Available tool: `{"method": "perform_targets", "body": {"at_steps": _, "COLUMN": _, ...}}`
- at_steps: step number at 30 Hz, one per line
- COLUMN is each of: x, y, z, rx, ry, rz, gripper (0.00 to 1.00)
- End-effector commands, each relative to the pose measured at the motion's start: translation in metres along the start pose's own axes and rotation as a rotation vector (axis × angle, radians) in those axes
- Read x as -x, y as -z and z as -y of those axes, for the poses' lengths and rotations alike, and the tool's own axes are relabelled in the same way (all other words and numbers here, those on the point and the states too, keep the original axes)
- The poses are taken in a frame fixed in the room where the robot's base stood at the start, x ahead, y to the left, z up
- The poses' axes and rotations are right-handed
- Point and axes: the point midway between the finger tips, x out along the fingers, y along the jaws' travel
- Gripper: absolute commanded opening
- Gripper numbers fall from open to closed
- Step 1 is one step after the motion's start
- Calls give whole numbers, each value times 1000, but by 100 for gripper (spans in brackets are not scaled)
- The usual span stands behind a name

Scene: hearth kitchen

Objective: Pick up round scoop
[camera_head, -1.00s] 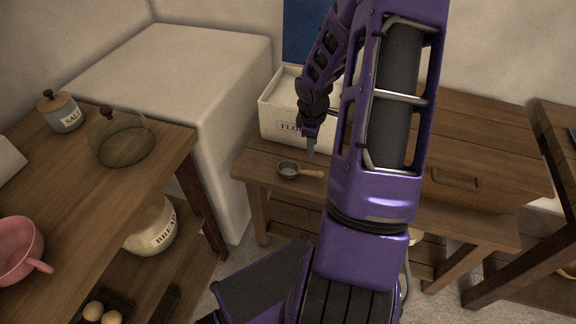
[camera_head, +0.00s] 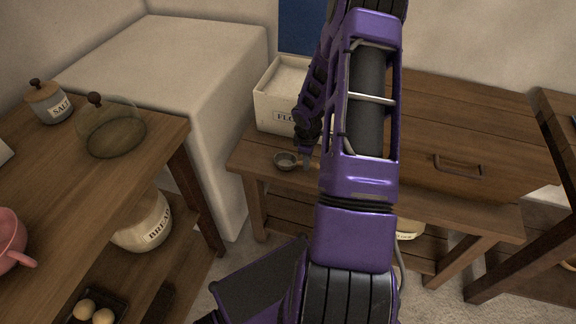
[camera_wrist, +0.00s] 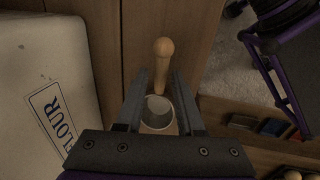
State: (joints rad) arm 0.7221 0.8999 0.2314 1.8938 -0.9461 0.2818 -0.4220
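The round scoop has a small grey metal bowl (camera_head: 286,160) and a wooden handle, and lies on the wooden bench top in the head view. In the wrist view its bowl (camera_wrist: 158,112) is low in the picture and its wooden handle (camera_wrist: 163,62) points up. My gripper (camera_wrist: 161,78) is open, with one finger on each side of the scoop and gaps visible beside the handle. In the head view my gripper (camera_head: 306,164) is low over the bench at the handle side of the scoop, partly hiding the handle. Its exact height is hard to tell.
The white flour box (camera_head: 270,108) stands on the bench just behind the scoop; it fills the left of the wrist view (camera_wrist: 45,90). A wooden drawer unit (camera_head: 465,140) is at right. Another table at left holds a salt jar (camera_head: 48,103) and a glass dome (camera_head: 112,130).

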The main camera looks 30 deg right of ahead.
Motion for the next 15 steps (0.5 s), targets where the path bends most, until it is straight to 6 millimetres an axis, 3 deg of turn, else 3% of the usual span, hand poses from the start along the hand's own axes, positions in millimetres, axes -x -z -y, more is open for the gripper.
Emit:
{"method": "perform_targets", "body": {"at_steps": 1, "x": -13, "y": 2, "z": 2, "rx": 2, "ry": 2, "rz": 0, "gripper": 37}}
{"method": "perform_targets", "body": {"at_steps": 4, "x": -26, "y": 2, "z": 2, "rx": 1, "ry": 2, "rz": 0, "gripper": 37}}
{"method": "perform_targets", "body": {"at_steps": 12, "x": -30, "y": 2, "z": 1, "rx": 0, "ry": 0, "rz": 0, "gripper": 37}}
{"method": "perform_targets", "body": {"at_steps": 15, "x": -30, "y": 2, "z": 1, "rx": 0, "ry": 0, "rz": 0, "gripper": 21}}
